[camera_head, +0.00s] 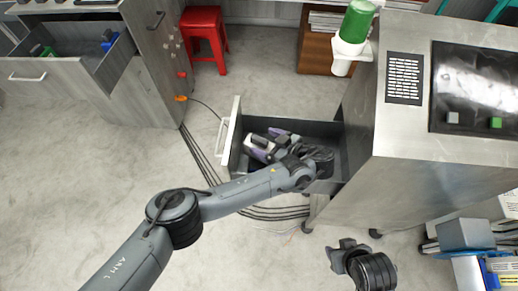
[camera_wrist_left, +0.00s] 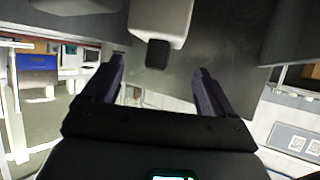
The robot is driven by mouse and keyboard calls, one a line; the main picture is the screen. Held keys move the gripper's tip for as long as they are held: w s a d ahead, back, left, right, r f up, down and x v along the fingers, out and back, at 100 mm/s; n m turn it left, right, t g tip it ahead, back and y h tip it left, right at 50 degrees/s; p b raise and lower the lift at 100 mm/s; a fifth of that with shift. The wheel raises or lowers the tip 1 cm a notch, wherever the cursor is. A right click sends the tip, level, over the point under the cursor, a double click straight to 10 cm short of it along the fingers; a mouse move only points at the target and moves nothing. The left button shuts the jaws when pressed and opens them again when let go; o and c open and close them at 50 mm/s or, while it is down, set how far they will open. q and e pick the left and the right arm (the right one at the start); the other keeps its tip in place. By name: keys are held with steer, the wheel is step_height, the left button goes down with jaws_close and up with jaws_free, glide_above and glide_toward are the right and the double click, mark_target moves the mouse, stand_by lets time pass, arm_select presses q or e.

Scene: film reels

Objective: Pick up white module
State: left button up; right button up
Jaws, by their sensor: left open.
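In the head view a pale block, which I take to be the white module (camera_head: 257,152), shows at the left part of the open drawer (camera_head: 234,138). My left gripper (camera_head: 268,147) is over the drawer, with its purple fingers on either side of the pale block. In the left wrist view the white module (camera_wrist_left: 160,18), with a black end piece, lies ahead of the left gripper (camera_wrist_left: 158,85). The fingers are apart, with nothing held between them. My right gripper (camera_head: 345,252) is at the bottom, partly seen; its jaws are unclear.
A grey cabinet (camera_head: 395,145) stands right of the drawer, with a white holder and green bottle (camera_head: 357,20) on its side. Cables (camera_head: 202,155) run along the floor left of the drawer. A red stool (camera_head: 204,35) stands at the back. The left floor is clear.

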mark_target(260, 141)
arm_select(q)
steer(key=shift+b+x, duration=0.95)
steer(key=shift+x, duration=1.45)
steer(key=shift+w+a+f, duration=0.1)
steer(key=shift+a, duration=0.25)
steer(key=shift+d, duration=0.1)
